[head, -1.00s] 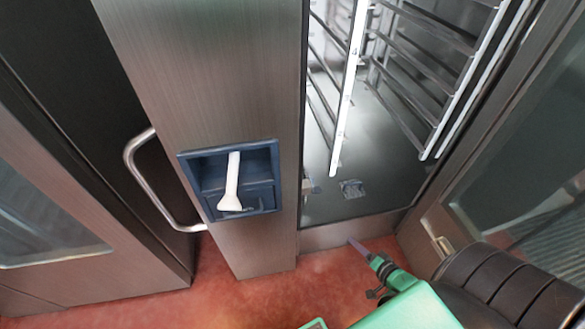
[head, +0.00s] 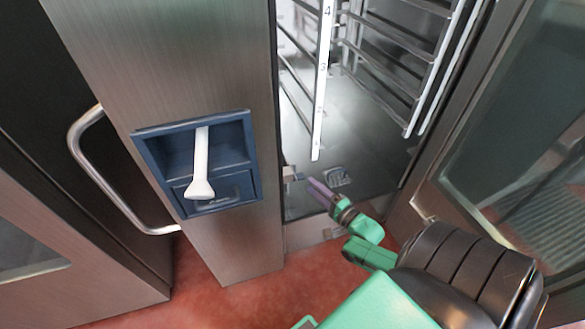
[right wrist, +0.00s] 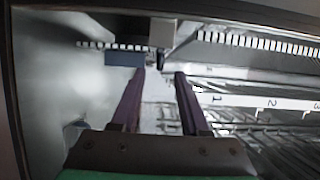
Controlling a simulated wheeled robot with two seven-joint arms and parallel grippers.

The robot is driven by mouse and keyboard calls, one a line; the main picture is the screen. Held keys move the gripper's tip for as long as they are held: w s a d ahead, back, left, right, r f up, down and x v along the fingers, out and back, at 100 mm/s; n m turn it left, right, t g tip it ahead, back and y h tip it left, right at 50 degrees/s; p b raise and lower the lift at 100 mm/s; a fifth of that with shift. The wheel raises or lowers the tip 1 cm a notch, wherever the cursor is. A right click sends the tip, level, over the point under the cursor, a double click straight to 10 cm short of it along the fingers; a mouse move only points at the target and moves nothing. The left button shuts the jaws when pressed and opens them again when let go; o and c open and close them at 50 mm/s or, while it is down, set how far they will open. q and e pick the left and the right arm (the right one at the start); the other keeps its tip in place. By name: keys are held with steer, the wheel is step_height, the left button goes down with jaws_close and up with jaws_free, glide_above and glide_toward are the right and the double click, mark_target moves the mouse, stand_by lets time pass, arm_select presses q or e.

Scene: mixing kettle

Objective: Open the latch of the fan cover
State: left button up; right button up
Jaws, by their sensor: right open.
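My right gripper (head: 322,190) reaches in through the open oven front, its purple fingers pointing at the lower left of the chamber. The right wrist view also shows the right gripper (right wrist: 160,73), its two fingers apart and nothing between them. A small dark block with a pale lower edge (right wrist: 161,34), likely the latch, sits just beyond the fingertips on a slotted panel edge (right wrist: 255,43), likely the fan cover. In the head view a small grey block (head: 291,173), perhaps the same latch, is just left of the fingertips. I cannot tell whether they touch. My left gripper is not in view.
White rack rails (head: 324,80) hang in the chamber above the fingers. A small drain-like piece (head: 338,177) lies on the chamber floor. The open glass door (head: 510,130) stands at right. A steel column with a blue recessed panel (head: 165,165) and white handle (head: 201,165) stands left.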

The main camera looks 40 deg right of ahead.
mark_target(304, 179)
steer(key=w+b, duration=0.1)
steer(key=w, duration=0.3)
steer(key=shift+w+a+b, duration=0.1)
steer(key=shift+w+b, duration=0.15)
steer(key=shift+b, duration=0.15)
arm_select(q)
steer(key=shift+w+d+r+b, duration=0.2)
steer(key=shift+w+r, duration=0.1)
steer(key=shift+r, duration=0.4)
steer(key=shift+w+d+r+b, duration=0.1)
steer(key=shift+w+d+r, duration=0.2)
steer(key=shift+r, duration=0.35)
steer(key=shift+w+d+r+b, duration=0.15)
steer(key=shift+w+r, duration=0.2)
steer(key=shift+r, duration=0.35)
arm_select(e)
steer(key=shift+w+a, duration=0.1)
steer(key=shift+w, duration=0.85)
